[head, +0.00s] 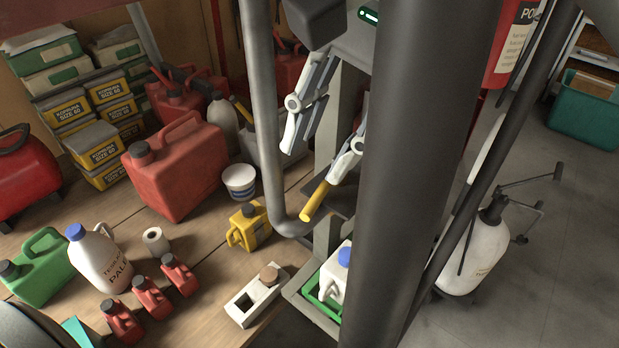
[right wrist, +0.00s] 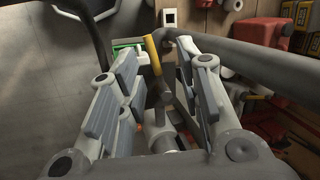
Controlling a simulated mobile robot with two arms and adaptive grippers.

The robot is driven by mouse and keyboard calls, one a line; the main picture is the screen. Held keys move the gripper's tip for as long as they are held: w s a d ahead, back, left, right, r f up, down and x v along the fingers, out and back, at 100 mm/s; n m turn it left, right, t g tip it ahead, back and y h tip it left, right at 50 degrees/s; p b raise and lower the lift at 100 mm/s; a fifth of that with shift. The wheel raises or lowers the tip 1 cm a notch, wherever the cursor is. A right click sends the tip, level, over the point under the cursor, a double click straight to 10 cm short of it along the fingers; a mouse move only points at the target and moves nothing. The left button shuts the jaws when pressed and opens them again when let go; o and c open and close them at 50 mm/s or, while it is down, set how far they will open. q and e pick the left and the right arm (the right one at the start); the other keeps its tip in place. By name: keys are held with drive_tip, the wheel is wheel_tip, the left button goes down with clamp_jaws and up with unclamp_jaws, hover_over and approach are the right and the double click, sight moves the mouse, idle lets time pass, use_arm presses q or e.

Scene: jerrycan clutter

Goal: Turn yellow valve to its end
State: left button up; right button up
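The yellow valve handle (head: 315,201) is a short yellow bar just below my right gripper, beside a grey vertical pipe (head: 265,110). My right gripper (head: 312,164) is open, its two fingers spread and nothing held between them. In the right wrist view, the yellow handle (right wrist: 153,54) shows upright in the gap near the fingertips of my right gripper (right wrist: 158,60). The handle's inner end is hidden behind the near finger in the head view. I cannot tell whether a finger touches it. My left gripper is not in view.
The grey pipe bends under the handle, close to the fingers. A thick dark column (head: 425,170) blocks the middle right. A wooden surface at left holds a red jerrycan (head: 180,170), a yellow can (head: 249,228) and a white bucket (head: 239,181). A white sprayer (head: 477,255) stands at right.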

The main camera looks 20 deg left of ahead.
sight(313, 202)
drive_tip(key=shift+n+t+h, duration=0.4)
drive_tip(key=shift+t+h, duration=0.1)
drive_tip(key=shift+h, duration=0.2)
drive_tip(key=shift+s+a+f, duration=0.1)
drive_tip(key=shift+a+f, duration=0.05)
drive_tip(key=shift+f, duration=1.15)
drive_tip(key=shift+a+f, duration=0.2)
drive_tip(key=shift+f, duration=1.1)
drive_tip(key=shift+s+a+f, duration=0.1)
drive_tip(key=shift+a+f, duration=0.05)
drive_tip(key=shift+f, duration=1.15)
drive_tip(key=shift+w, duration=0.1)
clamp_jaws()
